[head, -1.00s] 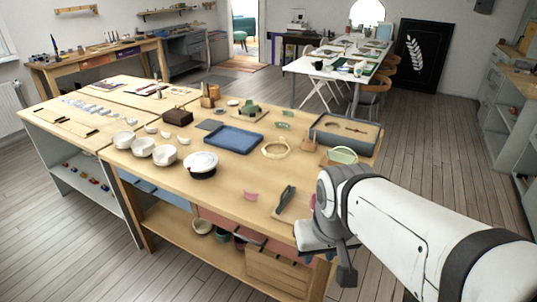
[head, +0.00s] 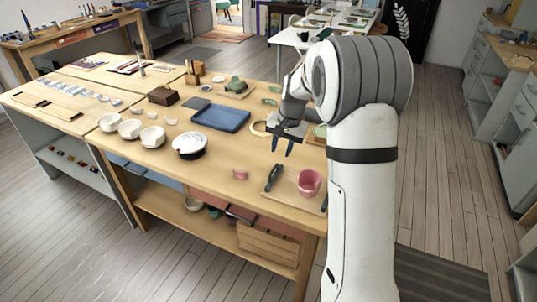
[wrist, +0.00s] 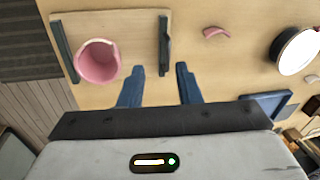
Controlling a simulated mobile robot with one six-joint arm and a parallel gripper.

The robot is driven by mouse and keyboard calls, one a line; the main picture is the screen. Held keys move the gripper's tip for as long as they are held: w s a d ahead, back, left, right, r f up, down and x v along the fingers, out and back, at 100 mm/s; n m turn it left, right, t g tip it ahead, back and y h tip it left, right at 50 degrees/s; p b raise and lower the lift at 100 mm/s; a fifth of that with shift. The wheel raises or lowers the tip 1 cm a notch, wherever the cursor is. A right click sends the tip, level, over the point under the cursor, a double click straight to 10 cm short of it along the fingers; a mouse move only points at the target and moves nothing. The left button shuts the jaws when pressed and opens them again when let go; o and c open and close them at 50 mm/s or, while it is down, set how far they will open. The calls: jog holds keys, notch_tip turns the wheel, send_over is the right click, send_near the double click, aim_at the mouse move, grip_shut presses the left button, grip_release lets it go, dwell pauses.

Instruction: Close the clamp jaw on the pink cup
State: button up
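The pink cup (head: 309,184) stands on a wooden clamp board (head: 290,195) at the table's front right corner. In the wrist view the cup (wrist: 97,64) is close against one dark jaw (wrist: 64,50); I cannot tell if they touch. The other dark jaw (wrist: 165,45), with its handle, stands apart from the cup, with bare board between. It also shows in the head view (head: 274,177). My gripper (head: 282,147) is over the table behind the clamp, blue fingers pointing down. In the wrist view its fingers (wrist: 159,85) are apart with nothing between them.
A pink shard (head: 240,174) lies left of the clamp. A white, dark-banded round piece (head: 190,145), a blue tray (head: 220,117) and several white bowls (head: 130,129) stand farther left and back. The tabletop between shard and tray is clear.

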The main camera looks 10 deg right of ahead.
jog(key=m, duration=0.1)
send_near(274, 168)
jog(key=f, duration=0.2)
jog(key=f+p, duration=0.1)
jog(key=f, duration=0.2)
jog(key=w+a+f+p, duration=0.1)
jog(key=f, duration=0.1)
jog(key=shift+a+f, duration=0.1)
jog(key=shift+f, duration=0.15)
jog(key=shift+c, duration=0.4)
grip_shut()
